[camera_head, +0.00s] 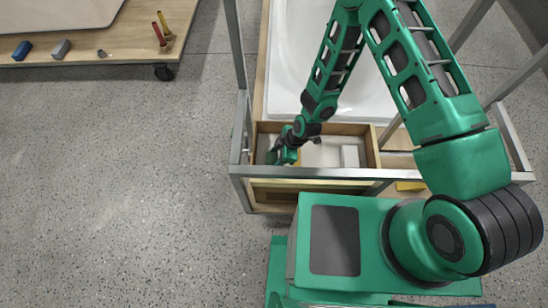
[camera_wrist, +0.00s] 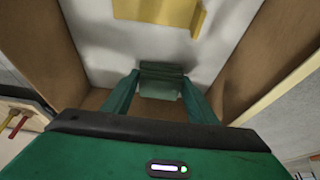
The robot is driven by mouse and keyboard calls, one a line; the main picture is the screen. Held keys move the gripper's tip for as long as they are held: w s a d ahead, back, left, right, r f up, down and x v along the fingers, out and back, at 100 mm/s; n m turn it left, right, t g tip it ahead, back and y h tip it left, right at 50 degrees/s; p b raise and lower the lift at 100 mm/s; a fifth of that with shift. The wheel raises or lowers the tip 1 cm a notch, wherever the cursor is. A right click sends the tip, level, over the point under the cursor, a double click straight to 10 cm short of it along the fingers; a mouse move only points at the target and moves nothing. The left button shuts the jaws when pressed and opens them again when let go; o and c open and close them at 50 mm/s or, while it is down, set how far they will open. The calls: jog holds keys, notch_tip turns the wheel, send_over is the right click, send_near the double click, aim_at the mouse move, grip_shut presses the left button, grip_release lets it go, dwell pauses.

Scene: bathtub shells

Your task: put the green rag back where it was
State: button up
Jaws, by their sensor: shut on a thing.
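My gripper (camera_head: 284,156) reaches down into the left part of an open drawer (camera_head: 367,130) below the white tub shell. In the wrist view its two fingers (camera_wrist: 161,84) are closed on either side of a folded dark green rag (camera_wrist: 161,70). The rag is held between the fingertips, over the pale drawer floor near one wooden wall. I cannot tell whether it touches the floor. In the head view my gripper mostly hides the rag.
A white block (camera_head: 350,156) sits at the drawer's right. Grey frame posts (camera_head: 240,60) and a rail surround the drawer. A wooden trolley (camera_head: 120,50) with small tools stands upper left; the floor between is clear.

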jog(key=shift+f, duration=0.2)
jog(key=o, duration=0.9)
jog(key=v, duration=1.2)
jog(key=shift+r, duration=0.15)
